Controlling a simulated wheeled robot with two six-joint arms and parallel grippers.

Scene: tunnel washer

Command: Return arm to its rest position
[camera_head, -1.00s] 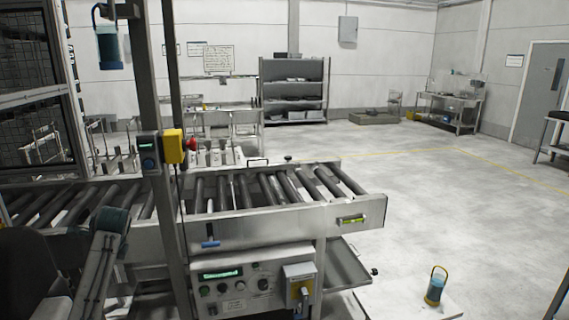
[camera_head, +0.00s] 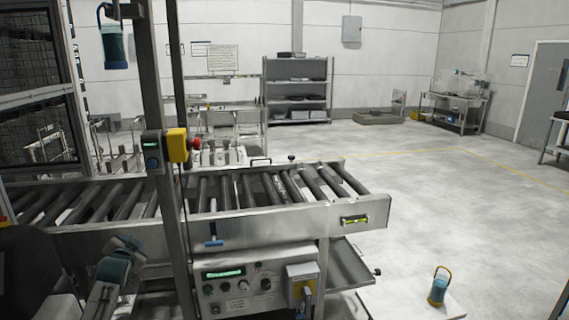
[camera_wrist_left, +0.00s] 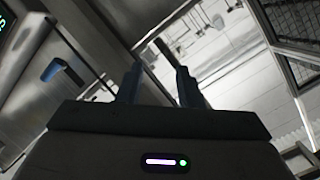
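My left arm (camera_head: 112,275) shows at the lower left of the head view, in front of the roller conveyor and left of the control box. My right gripper is not in view.
The roller conveyor (camera_head: 265,217) runs across the left and middle. An upright post (camera_head: 162,80) and a control box (camera_head: 250,283) stand near my left arm. A blue lantern-like item (camera_head: 438,290) stands on a pale surface at lower right. Open floor lies to the right.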

